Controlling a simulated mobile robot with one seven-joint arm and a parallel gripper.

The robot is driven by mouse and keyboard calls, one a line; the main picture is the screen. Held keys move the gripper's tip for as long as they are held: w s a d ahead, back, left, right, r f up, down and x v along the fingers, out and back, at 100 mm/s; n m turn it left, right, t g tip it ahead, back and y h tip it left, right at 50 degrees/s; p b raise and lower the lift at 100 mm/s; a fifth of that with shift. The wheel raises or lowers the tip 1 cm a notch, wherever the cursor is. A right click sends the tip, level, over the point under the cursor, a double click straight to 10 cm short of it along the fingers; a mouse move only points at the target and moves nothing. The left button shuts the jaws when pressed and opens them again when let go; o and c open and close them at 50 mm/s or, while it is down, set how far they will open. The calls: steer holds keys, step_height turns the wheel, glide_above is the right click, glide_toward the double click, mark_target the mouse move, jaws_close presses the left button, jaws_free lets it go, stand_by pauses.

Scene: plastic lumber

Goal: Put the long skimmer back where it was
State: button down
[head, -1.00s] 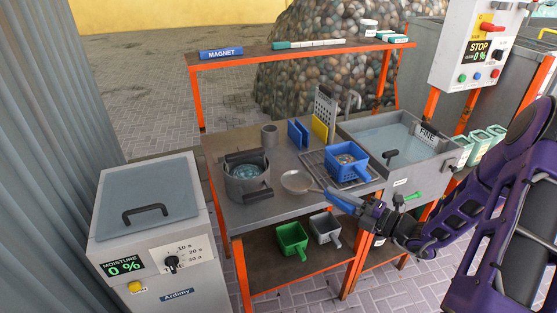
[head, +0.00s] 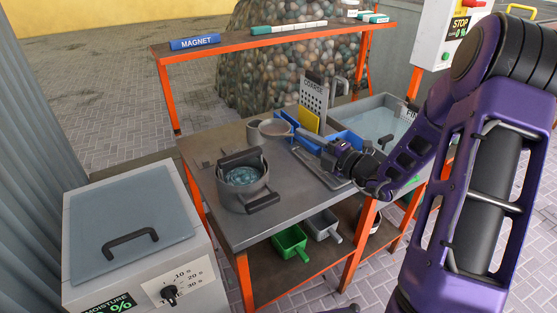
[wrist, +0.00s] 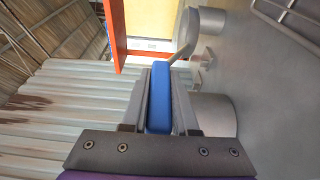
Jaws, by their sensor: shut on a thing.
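The long skimmer has a round grey bowl (head: 276,129) and a blue handle (wrist: 158,97). My gripper (head: 318,148) is shut on the handle, which lies between the two jaws in the wrist view. The bowl points left, away from my gripper, and overlaps the small grey cup (head: 254,133) in the head view. I cannot tell whether the bowl touches the cup. In the wrist view the thin metal shaft (wrist: 180,47) runs up from the handle.
A dark-handled pot (head: 240,196) of water stands front left on the grey table. A yellow plate (head: 308,120) and the coarse sieve (head: 314,96) stand at the back. The table's front middle is clear.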

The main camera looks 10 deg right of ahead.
step_height(320, 180, down, 9)
steer(key=shift+f+b, duration=0.1)
steer(key=shift+b, duration=0.8)
steer(key=shift+f, duration=0.15)
steer(key=c, duration=0.7)
jaws_free()
steer(key=shift+d+r, duration=0.15)
steer(key=shift+r, duration=0.05)
steer(key=v, duration=1.2)
steer(key=shift+p, duration=0.4)
